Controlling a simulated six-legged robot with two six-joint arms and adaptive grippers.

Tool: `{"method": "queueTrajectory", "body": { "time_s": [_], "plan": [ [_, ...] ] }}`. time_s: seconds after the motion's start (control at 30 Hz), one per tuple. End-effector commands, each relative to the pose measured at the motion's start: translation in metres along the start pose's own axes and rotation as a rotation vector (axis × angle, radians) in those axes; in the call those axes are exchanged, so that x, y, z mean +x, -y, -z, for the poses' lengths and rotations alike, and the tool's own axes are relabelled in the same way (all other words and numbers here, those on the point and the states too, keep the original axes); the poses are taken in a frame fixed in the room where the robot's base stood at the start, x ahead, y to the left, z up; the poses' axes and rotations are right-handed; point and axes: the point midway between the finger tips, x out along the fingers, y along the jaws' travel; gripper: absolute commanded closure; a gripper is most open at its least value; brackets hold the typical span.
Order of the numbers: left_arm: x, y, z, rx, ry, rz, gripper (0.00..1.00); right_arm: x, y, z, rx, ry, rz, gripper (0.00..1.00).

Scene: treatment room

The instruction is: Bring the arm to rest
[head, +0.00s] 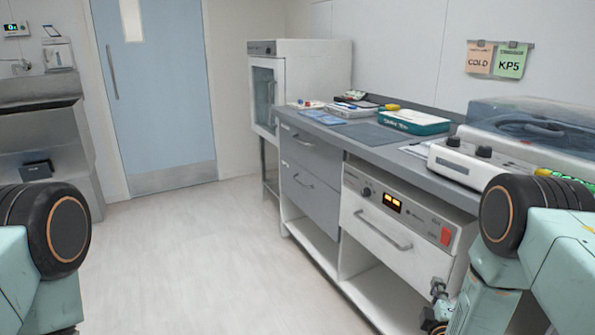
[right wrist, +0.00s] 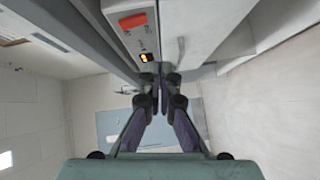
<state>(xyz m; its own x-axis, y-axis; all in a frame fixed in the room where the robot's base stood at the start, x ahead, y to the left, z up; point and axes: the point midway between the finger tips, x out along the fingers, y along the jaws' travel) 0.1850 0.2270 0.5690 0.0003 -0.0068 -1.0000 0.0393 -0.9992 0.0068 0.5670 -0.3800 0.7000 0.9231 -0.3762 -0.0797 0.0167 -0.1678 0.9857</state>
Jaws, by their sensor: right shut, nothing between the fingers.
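My right gripper (right wrist: 158,78) is shut and empty in the right wrist view, with its two fingers meeting close to the front of the counter unit. In the head view the right gripper (head: 438,308) shows small and dark at the lower right, in front of the white drawer. It is below the counter top, and I cannot tell whether it touches the unit. My right arm (head: 535,245) is folded at the right edge. Part of my left arm (head: 45,240) shows at the left edge, and its gripper is out of view.
The grey counter (head: 375,150) carries a teal box (head: 413,122) and a white machine with a clear lid (head: 535,125). Below it is a white drawer (head: 390,245) with a lit display. A white cabinet (head: 310,75) stands behind. The floor (head: 190,255) is clear to a blue door (head: 155,85).

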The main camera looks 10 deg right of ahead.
Motion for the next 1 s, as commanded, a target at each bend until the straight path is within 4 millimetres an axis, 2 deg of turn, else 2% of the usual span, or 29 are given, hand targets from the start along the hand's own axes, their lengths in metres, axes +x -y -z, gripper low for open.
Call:
{"method": "queueTrajectory", "body": {
  "time_s": [0.07, 0.13, 0.27, 0.37, 0.43, 0.53, 0.6, 0.7, 0.8, 0.9, 1.0],
  "plan": [
    [0.0, 0.0, 0.0, 0.0, 0.0, 0.0, 0.6, -0.003, 0.014, -0.001, 0.124, 0.007, 0.064, 1.0],
    [0.0, 0.0, 0.0, 0.0, 0.0, 0.0, 0.6, -0.016, 0.037, -0.003, 0.263, 0.028, 0.167, 1.0],
    [0.0, 0.0, 0.0, 0.0, 0.0, 0.0, 0.6, -0.058, 0.087, -0.004, 0.514, 0.114, 0.394, 1.0],
    [0.0, 0.0, 0.0, 0.0, 0.0, 0.0, 0.6, -0.104, 0.122, -0.003, 0.687, 0.225, 0.576, 1.0],
    [-0.001, 0.0, 0.0, 0.0, 0.0, 0.0, 0.6, -0.144, 0.144, -0.003, 0.791, 0.33, 0.703, 1.0],
    [-0.001, 0.0, 0.0, 0.0, 0.0, 0.0, 0.6, -0.207, 0.165, -0.006, 0.903, 0.505, 0.862, 1.0],
    [-0.001, 0.0, 0.0, 0.0, 0.0, 0.0, 0.6, -0.252, 0.174, -0.009, 0.951, 0.639, 0.957, 1.0],
    [-0.002, 0.0, 0.0, 0.0, 0.0, 0.0, 0.6, -0.312, 0.176, -0.016, 0.974, 0.814, 1.062, 1.0],
    [-0.002, 0.0, 0.0, 0.0, 0.0, 0.0, 0.6, -0.359, 0.171, -0.023, 0.955, 0.942, 1.134, 1.0],
    [-0.002, 0.0, 0.0, 0.0, 0.0, 0.0, 0.6, -0.39, 0.164, -0.027, 0.902, 0.991, 1.188, 1.0],
    [-0.003, 0.0, 0.0, 0.0, 0.0, 0.0, 0.6, -0.402, 0.158, -0.029, 0.866, 0.994, 1.211, 1.0]
  ]
}}
